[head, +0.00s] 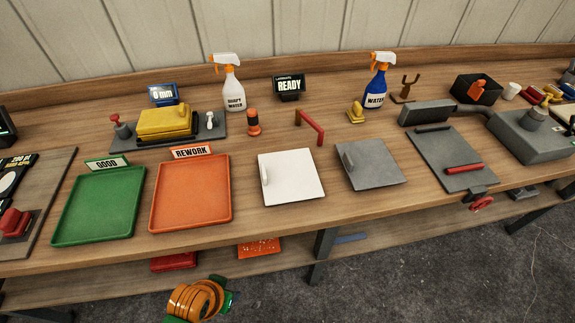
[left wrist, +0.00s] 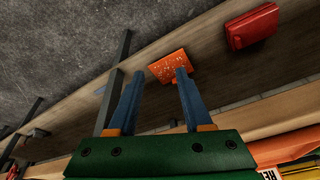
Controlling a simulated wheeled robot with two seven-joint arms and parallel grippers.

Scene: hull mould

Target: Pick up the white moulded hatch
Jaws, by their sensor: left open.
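The white moulded hatch (head: 296,178) is a flat, nearly square panel with a small raised grip near its left side. In the head view it lies flat on the workbench, between the orange tray and a grey panel. My left gripper (left wrist: 160,73) shows in the left wrist view as a green body with two blue fingers spread apart, with nothing between them. It points down past the bench's front edge towards the lower shelf, away from the hatch. The hatch is not visible in the left wrist view. My right gripper is in neither view.
An orange REWORK tray (head: 191,191) and a green GOOD tray (head: 98,205) lie left of the hatch. A grey panel (head: 375,167) lies close on its right, and a red bar-like stand (head: 311,127) is behind. The workbench (head: 275,222) is clear in front of the hatch.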

